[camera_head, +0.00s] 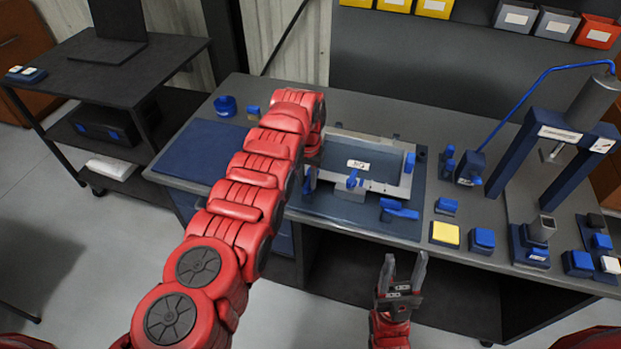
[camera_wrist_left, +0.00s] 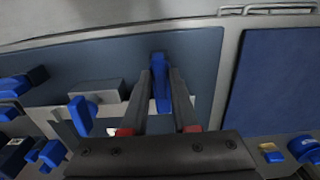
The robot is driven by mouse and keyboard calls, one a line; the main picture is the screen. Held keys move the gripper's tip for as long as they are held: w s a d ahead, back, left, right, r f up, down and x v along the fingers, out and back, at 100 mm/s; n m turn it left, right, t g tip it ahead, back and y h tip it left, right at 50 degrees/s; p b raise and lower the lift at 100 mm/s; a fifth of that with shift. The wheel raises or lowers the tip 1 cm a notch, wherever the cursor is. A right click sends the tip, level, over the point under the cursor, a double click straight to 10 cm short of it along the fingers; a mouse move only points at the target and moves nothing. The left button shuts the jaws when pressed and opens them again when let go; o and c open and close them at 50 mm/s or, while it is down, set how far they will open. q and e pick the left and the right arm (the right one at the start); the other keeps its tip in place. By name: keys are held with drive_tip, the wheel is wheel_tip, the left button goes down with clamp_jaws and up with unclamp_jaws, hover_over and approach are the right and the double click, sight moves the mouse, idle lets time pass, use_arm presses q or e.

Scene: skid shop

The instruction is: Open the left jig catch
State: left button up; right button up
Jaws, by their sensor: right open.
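The jig (camera_head: 325,205) is a dark blue plate with a light metal frame and several blue catches on the bench. The left jig catch (camera_wrist_left: 160,85) is a slim blue lever between the fingers of my left gripper (camera_wrist_left: 160,76) in the left wrist view. The fingers lie along both its sides with little or no gap. In the head view my left arm covers most of the left gripper, near the jig's left side. A blue middle catch (camera_head: 352,178) stands at the frame's front. My right gripper (camera_head: 404,262) is open and empty in front of the bench.
A blue mat (camera_head: 200,150) lies left of the jig. A press (camera_head: 560,135), a yellow block (camera_head: 445,233) and several blue-based items stand on the right. A dark cart (camera_head: 120,65) is at the left. Floor in front is clear.

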use_arm(q)
clamp_jaws()
drive_tip(key=n, duration=0.4)
drive_tip(key=shift+n, duration=0.3)
drive_tip(key=n+b, duration=0.1)
drive_tip(key=n, duration=0.2)
drive_tip(key=shift+f+b, duration=0.1)
drive_tip(key=shift+b, duration=0.25)
drive_tip(key=shift+n, duration=0.8)
